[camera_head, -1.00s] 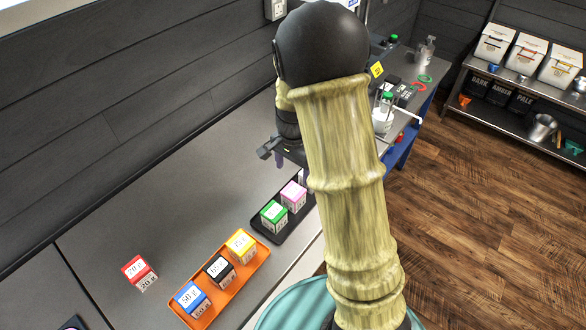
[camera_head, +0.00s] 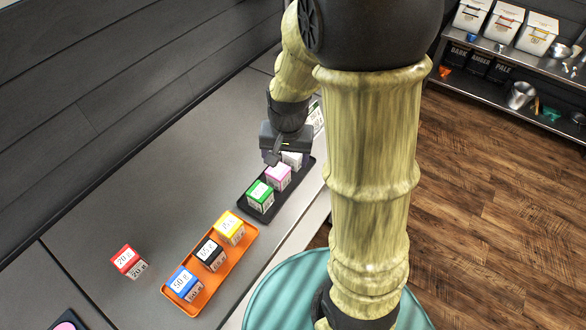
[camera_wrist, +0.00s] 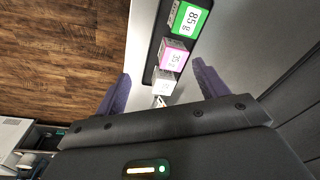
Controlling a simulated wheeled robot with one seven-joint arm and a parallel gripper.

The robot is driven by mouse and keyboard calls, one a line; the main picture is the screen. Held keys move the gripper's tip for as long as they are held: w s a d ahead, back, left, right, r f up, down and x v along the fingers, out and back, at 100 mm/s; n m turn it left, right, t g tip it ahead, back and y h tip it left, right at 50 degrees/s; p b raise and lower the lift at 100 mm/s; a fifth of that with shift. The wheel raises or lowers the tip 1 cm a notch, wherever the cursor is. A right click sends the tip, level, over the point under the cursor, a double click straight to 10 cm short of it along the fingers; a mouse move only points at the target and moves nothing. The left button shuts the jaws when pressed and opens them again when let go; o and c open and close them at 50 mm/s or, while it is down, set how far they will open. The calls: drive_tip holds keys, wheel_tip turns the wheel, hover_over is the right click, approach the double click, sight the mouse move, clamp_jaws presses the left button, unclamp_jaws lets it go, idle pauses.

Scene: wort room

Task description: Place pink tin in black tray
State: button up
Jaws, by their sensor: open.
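The pink tin (camera_head: 278,177) stands in the black tray (camera_head: 245,194), between a green tin (camera_head: 260,196) and a white tin (camera_head: 292,160). In the wrist view the pink tin (camera_wrist: 175,57) is the middle one of the row, with the green tin (camera_wrist: 188,18) above it and the white tin (camera_wrist: 165,85) below. My gripper (camera_head: 288,157) is open over the far end of the tray, by the white tin. In the wrist view its fingers (camera_wrist: 162,74) are spread either side of the row and hold nothing. The white tin is partly hidden by my gripper.
An orange tray (camera_head: 247,241) with yellow, black and blue tins stands nearer on the counter. A red tin (camera_head: 128,260) stands alone at left. A dark object with a pink disc (camera_head: 67,325) is cut off at bottom left.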

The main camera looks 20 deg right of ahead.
drive_tip(key=s+r+n+t, duration=0.1)
drive_tip(key=s+r+n, duration=0.1)
drive_tip(key=s+n, duration=0.3)
drive_tip(key=shift+s, duration=0.9)
